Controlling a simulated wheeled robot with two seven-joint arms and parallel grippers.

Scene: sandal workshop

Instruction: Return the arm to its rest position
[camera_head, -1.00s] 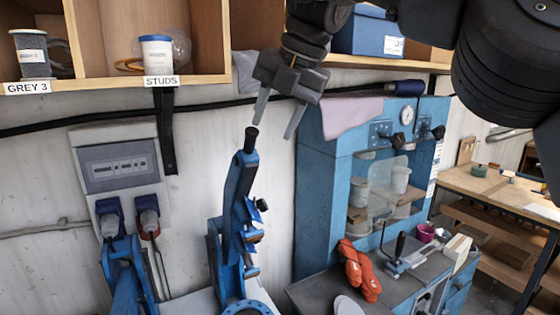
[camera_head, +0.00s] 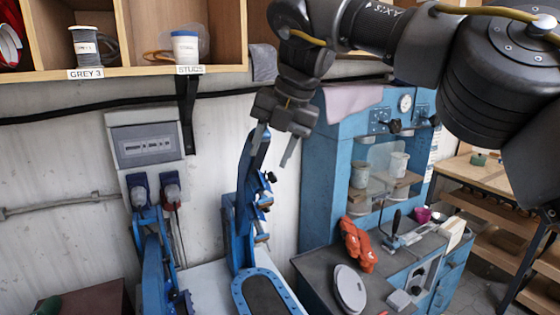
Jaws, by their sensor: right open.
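My right arm comes in from the upper right in the head view. Its gripper (camera_head: 270,148) hangs downward with its two fingers apart and nothing between them. The gripper is in front of the top of a blue lever press (camera_head: 246,205), and its left finger overlaps the lever's upper end in the picture. I cannot tell whether they touch. The lever's black knob is hidden behind the gripper. My left gripper is not in view.
A blue cabinet machine (camera_head: 318,195) stands right of the press, with orange gloves (camera_head: 357,245) and a grey disc (camera_head: 349,288) on its bench. A wooden shelf (camera_head: 130,72) with a spool (camera_head: 86,47) and a studs tub (camera_head: 186,47) is upper left. A wooden table (camera_head: 480,175) stands far right.

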